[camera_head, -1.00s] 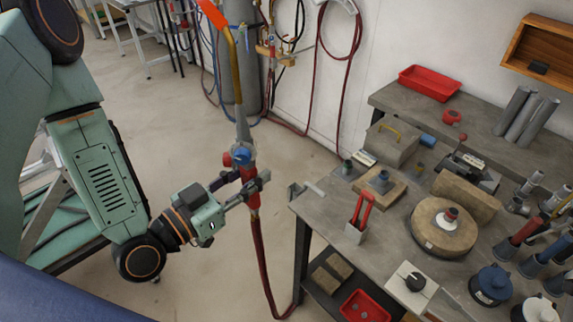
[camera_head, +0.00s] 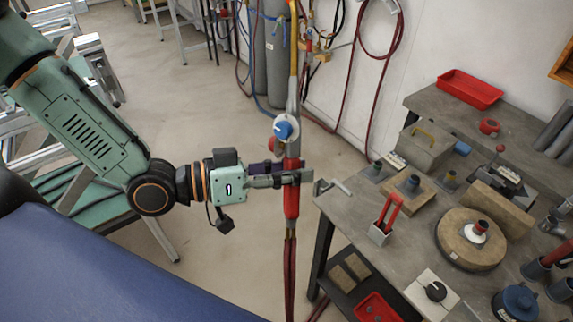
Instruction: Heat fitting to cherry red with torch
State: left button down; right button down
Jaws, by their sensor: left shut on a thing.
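My left gripper (camera_head: 300,177) is shut on the torch's red handle (camera_head: 291,203), left of the bench. The torch stands upright in it, with a blue knob (camera_head: 284,127) and a red knob above the jaws. Its brass-coloured tube runs up out of the top of the picture, so its tip is hidden. Its dark red hoses (camera_head: 290,270) hang straight down. A small fitting (camera_head: 481,226), dark with a reddish rim and a pale ring at its foot, sits on the round tan brick (camera_head: 457,245) on the bench. It is well apart from the torch. My right gripper is out of view.
The grey bench (camera_head: 340,213) has its near left corner close to the torch. Grey cylinders (camera_head: 278,65) and hoses stand behind.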

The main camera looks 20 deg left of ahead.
pick_arm(q)
jog(key=s+d+f+g+h, duration=0.4)
jog(key=s+d+f+g, duration=0.2)
jog(key=d+g, duration=0.4)
jog(key=s+d+f+g+h, duration=0.4)
jog(key=s+d+f+g, duration=0.2)
jog(key=d+g, duration=0.35)
jog(key=w+d+f, duration=0.4)
jog(key=d+f, duration=0.2)
jog(key=f, duration=0.2)
jog(key=shift+d, duration=0.15)
dwell(0.9)
jog(key=shift+t, duration=0.25)
dwell(4.0)
